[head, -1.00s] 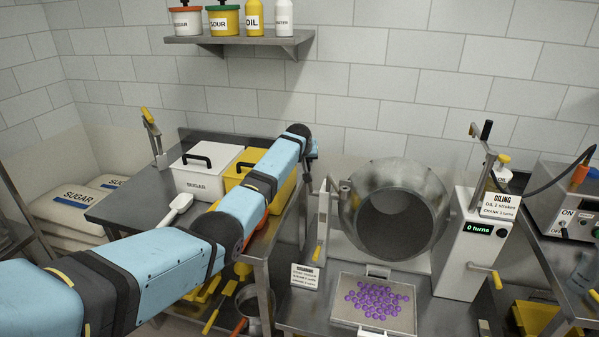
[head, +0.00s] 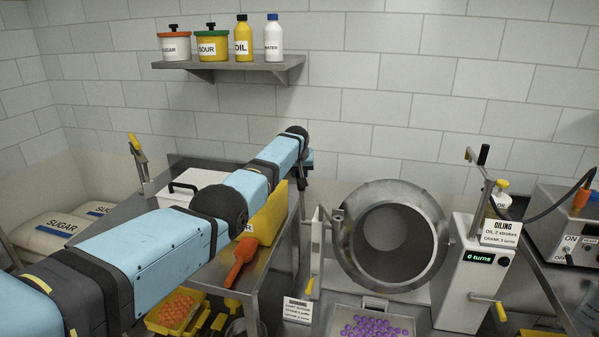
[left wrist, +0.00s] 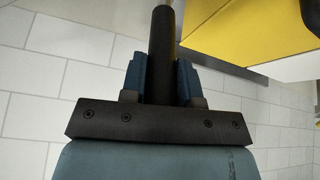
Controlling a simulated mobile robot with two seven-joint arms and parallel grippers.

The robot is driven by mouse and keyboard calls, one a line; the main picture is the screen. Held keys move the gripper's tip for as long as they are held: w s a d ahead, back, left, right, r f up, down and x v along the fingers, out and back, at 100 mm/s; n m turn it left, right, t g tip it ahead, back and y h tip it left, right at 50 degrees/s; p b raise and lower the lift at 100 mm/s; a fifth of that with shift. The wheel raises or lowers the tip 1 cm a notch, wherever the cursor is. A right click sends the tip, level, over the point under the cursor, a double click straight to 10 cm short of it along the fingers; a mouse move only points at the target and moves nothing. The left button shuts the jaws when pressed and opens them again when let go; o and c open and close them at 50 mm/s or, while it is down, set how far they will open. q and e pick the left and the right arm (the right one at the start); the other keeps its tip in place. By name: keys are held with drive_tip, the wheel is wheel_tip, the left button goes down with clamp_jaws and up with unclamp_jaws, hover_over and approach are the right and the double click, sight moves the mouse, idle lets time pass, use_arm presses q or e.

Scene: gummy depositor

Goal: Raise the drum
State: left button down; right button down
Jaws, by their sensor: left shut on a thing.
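The drum (head: 353,258) is a round grey metal vessel in the right half of the head view, its wide mouth facing outward towards me. My left gripper (head: 307,156) is up left of the drum, partly hidden by my own wrist. In the left wrist view, my left gripper (left wrist: 161,80) has its blue fingers shut on a black rod-shaped handle (left wrist: 161,40). A dark rod (head: 301,195) runs down below the gripper in the head view; its join to the drum is not clear. My right gripper is not in view.
A tray (head: 375,303) of purple gummies sits below the drum. The control post (head: 463,275) at the drum's right reads "0 turns" and has a yellow-handled crank (head: 487,299). A yellow bin (head: 266,217) stands beside my left forearm. A shelf (head: 235,66) holds containers above.

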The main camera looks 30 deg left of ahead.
use_arm(q)
drive_tip(key=shift+w+a+r, duration=0.1)
drive_tip(key=shift+w+r, duration=0.05)
drive_tip(key=shift+r, duration=0.2)
drive_tip(key=c, duration=1.1)
unclamp_jaws()
drive_tip(key=shift+o, duration=1.2)
drive_tip(key=shift+w+f, duration=0.1)
drive_tip(key=shift+f, duration=0.2)
drive_tip(key=shift+v, duration=0.75)
drive_tip(key=v, duration=1.2)
drive_tip(key=shift+b, duration=0.35)
